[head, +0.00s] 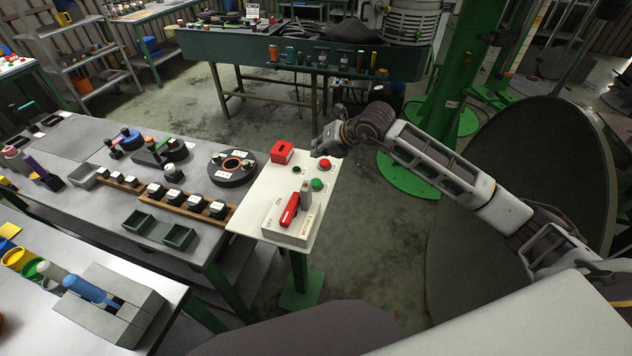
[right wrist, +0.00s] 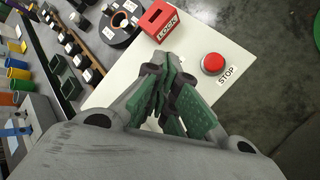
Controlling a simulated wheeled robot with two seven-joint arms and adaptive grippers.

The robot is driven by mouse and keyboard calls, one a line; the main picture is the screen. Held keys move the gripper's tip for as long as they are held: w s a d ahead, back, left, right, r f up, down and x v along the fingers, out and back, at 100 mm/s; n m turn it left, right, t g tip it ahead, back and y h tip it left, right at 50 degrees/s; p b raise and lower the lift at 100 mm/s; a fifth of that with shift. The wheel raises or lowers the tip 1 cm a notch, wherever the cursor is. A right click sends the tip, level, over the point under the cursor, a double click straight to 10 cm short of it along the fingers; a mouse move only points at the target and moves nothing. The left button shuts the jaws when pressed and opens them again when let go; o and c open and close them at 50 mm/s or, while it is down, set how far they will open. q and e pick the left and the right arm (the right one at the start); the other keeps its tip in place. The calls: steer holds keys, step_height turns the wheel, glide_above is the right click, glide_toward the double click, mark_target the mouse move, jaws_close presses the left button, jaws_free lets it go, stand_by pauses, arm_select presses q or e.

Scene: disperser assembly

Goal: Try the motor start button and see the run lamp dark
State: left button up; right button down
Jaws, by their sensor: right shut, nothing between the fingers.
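The white control panel (head: 262,206) stands on a green post in the head view. It carries a green button (head: 317,184), a red button (head: 325,164) and a small dark round fitting (head: 296,169), which shows no glow; I cannot read its label. In the right wrist view the red button (right wrist: 213,63) is marked STOP. My right gripper (head: 319,152) is above the panel's far part, shut and empty, between the red LOCK box and the red button in the picture. The wrist view shows its closed fingers (right wrist: 168,82); the green button is not visible there. My left gripper is out of view.
The red LOCK box (head: 282,152) sits at the panel's far left. A switch box (head: 288,232) with a red lever (head: 290,209) occupies its near part, with a grey piece beside the lever. A workbench (head: 70,150) with parts adjoins on the left.

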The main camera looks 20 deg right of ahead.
steer(key=shift+f, duration=0.15)
steer(key=b, duration=0.2)
glide_above(318, 180)
steer(key=shift+d+f, duration=0.1)
steer(key=shift+f, duration=2.95)
steer(key=shift+f+b, duration=0.85)
steer(key=shift+b, duration=0.05)
steer(key=shift+w+f, duration=0.1)
steer(key=shift+f, duration=0.15)
steer(key=shift+f+b, duration=0.1)
steer(key=shift+b, duration=0.2)
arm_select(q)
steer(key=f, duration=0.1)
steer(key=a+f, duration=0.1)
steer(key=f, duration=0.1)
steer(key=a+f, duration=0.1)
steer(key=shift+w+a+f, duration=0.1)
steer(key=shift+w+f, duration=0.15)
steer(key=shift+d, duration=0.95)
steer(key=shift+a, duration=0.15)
